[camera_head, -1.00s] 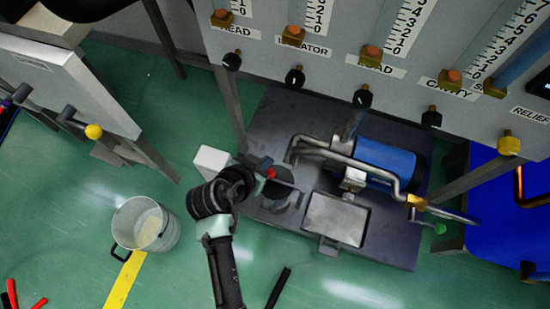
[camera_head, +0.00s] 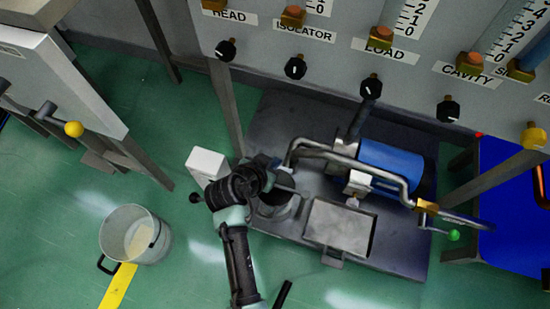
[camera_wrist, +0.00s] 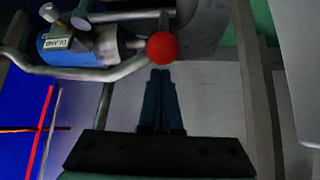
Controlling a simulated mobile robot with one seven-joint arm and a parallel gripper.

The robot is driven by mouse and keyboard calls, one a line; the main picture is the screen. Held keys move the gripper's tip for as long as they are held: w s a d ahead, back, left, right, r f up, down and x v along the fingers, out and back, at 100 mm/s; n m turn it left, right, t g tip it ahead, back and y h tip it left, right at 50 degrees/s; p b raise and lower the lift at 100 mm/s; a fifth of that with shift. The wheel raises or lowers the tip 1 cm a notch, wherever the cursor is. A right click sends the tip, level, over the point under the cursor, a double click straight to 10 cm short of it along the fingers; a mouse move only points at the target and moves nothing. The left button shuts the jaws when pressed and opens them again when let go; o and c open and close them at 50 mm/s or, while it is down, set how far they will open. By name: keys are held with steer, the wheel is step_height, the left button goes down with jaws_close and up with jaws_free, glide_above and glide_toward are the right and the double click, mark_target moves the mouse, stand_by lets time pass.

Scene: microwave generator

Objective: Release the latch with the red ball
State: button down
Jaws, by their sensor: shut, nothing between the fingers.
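The red ball (camera_wrist: 161,48) shows in the wrist view, just beyond the tips of my gripper (camera_wrist: 160,74). My gripper's two dark fingers are together, with nothing between them. The tips look very near the ball, but I cannot tell whether they touch it. The latch itself is not clearly made out. In the head view my dark wrist hangs over the left part of the grey base plate (camera_head: 290,120), and the red ball and fingertips are hidden there.
A blue cylinder (camera_head: 388,167) with bent metal pipes (camera_head: 345,160) stands right of my wrist, beside a square metal tray (camera_head: 340,228). A white box (camera_head: 207,165) is just left. A bucket (camera_head: 135,234) stands on open green floor. A panel with knobs rises behind.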

steer(key=shift+s+a+f, duration=0.1)
steer(key=shift+s+a, duration=0.3)
steer(key=shift+s, duration=0.3)
steer(key=shift+s, duration=0.15)
